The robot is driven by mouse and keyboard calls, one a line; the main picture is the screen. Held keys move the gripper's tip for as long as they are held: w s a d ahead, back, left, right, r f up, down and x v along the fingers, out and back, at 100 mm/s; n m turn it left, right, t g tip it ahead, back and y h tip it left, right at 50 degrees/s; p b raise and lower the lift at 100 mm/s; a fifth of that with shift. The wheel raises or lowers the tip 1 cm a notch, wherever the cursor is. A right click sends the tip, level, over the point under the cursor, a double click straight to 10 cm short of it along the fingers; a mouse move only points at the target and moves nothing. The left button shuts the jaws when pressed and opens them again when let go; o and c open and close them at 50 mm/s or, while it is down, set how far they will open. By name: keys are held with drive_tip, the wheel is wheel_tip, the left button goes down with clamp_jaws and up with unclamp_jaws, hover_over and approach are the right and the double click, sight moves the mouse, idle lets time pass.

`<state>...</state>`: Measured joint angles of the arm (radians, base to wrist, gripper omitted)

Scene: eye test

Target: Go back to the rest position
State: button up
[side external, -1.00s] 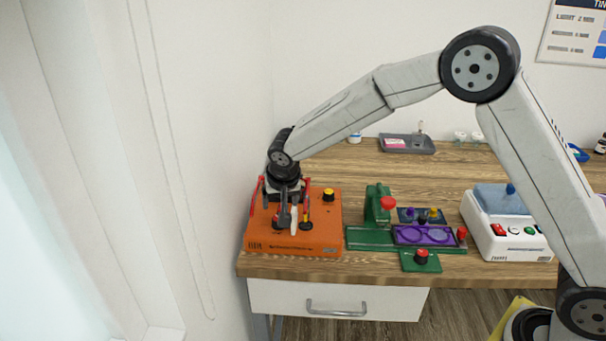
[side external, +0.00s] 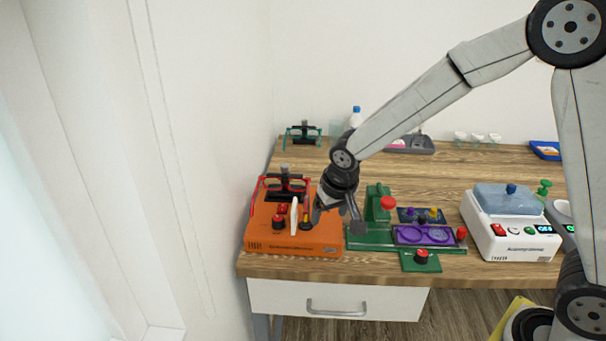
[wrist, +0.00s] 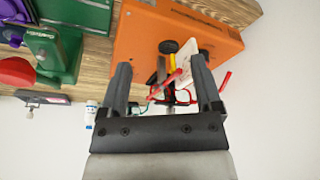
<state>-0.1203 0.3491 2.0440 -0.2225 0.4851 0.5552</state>
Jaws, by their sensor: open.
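My gripper (side external: 337,222) is open and empty. The orange device (wrist: 150,32) fills the upper part of that view.
A purple tray (side external: 425,235) lies on the green base right of my gripper. A white scale-like device (side external: 508,225) stands farther right. A teal-legged stand (side external: 303,133) and a grey tray (side external: 412,146) stand at the back. Bare wood (side external: 440,170) lies between.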

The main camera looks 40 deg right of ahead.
drive_tip(key=s+d+f+n, duration=0.1)
drive_tip(key=s+d+n, duration=0.1)
drive_tip(key=s, duration=1.3)
drive_tip(key=shift+s+d+f+n+g+y, duration=0.15)
drive_tip(key=shift+s+d+n+g+y, duration=0.2)
drive_tip(key=shift+d, duration=0.35)
drive_tip(key=shift+w, duration=0.2)
